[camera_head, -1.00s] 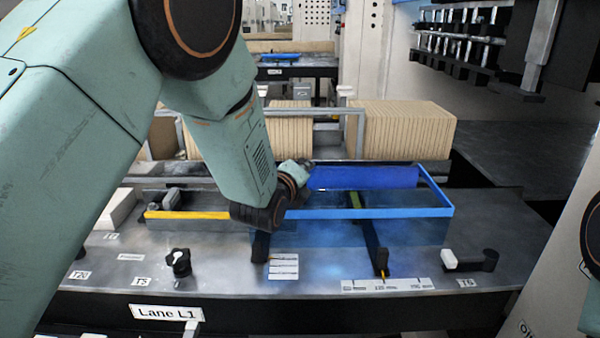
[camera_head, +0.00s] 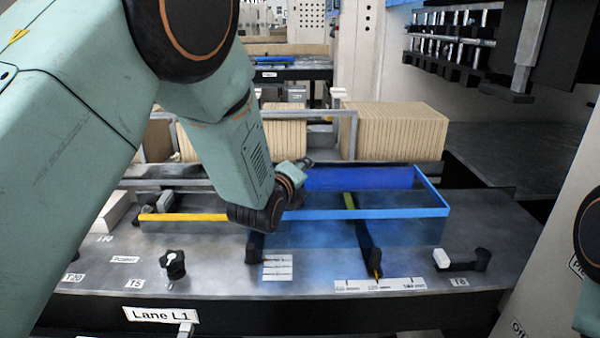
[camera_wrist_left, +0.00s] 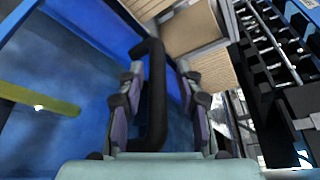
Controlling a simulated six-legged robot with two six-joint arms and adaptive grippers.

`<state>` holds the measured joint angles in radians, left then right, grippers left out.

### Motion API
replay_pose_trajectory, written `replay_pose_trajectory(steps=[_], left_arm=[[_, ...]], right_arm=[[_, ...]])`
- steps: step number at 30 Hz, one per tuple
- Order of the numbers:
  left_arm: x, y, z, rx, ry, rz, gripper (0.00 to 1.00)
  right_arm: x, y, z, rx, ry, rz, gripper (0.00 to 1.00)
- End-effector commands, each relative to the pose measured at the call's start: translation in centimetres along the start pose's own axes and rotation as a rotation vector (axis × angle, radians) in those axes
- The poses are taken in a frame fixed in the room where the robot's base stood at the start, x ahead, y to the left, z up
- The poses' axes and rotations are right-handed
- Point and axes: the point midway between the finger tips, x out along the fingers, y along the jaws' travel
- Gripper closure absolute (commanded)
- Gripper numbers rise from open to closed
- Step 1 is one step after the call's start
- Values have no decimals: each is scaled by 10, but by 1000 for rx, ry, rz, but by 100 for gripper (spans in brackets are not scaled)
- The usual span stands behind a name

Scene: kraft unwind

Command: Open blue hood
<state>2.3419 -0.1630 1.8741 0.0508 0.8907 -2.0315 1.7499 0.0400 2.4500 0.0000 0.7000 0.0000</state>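The blue hood (camera_head: 400,212) is a blue-framed, see-through cover on the metal bench, and it looks lowered. In the left wrist view its blue panel (camera_wrist_left: 75,60) fills the left side, with a black bar handle (camera_wrist_left: 156,100) along its edge. My left gripper (camera_wrist_left: 160,75) has one finger on each side of this handle. Narrow gaps show between the fingers and the bar, so it is open around the handle. In the head view my left wrist hides most of the gripper and the handle. My right gripper is out of view.
A yellow bar (camera_head: 183,217) lies left of the hood's blue front rail. A black knob (camera_head: 174,264) and a black lever with a white block (camera_head: 462,260) stand on the bench front. Stacked tan boards (camera_head: 398,132) stand behind the hood. A dark rack (camera_head: 455,48) hangs at upper right.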

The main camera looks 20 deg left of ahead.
Motion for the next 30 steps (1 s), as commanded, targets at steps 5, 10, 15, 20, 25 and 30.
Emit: replay_pose_trajectory(steps=[5,10,15,20,25,30], left_arm=[[0,0,-1,0,0,1,61],[-2,0,-1,0,1,1,61],[-18,0,-1,2,1,1,61],[-42,-1,-1,2,1,1,61],[-63,0,-1,1,1,1,61],[-74,0,-1,1,0,0,61]], right_arm=[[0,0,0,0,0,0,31],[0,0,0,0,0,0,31],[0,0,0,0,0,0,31],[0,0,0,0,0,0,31],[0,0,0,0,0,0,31],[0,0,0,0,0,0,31]])
